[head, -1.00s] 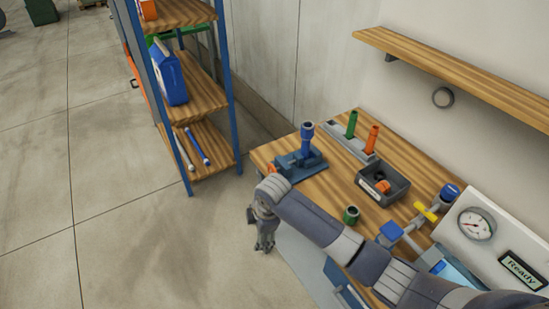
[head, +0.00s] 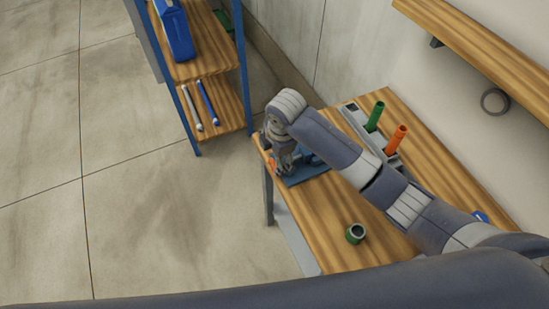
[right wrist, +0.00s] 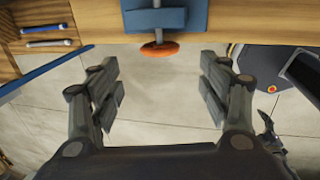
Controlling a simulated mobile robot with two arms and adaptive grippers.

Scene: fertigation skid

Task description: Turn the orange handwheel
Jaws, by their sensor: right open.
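The orange handwheel (right wrist: 160,49) shows in the right wrist view as a flat disc on a short shaft. It sticks out from a blue vise-like fixture (right wrist: 154,19) at the table's edge. In the head view the handwheel (head: 272,164) is partly hidden by my right gripper (head: 283,160). The fixture's blue base (head: 308,173) also shows there, partly covered by my arm. In the right wrist view my right gripper (right wrist: 160,95) is open and empty. Its fingers stand wide apart, with the wheel beyond them, between their lines and not touched. My left gripper is not seen.
The wooden table (head: 310,225) bears a green-rimmed cup (head: 355,233) and a holder with a green tube (head: 375,115) and an orange tube (head: 396,139). A blue-framed shelf (head: 215,115) stands to the left. The floor before the table is clear.

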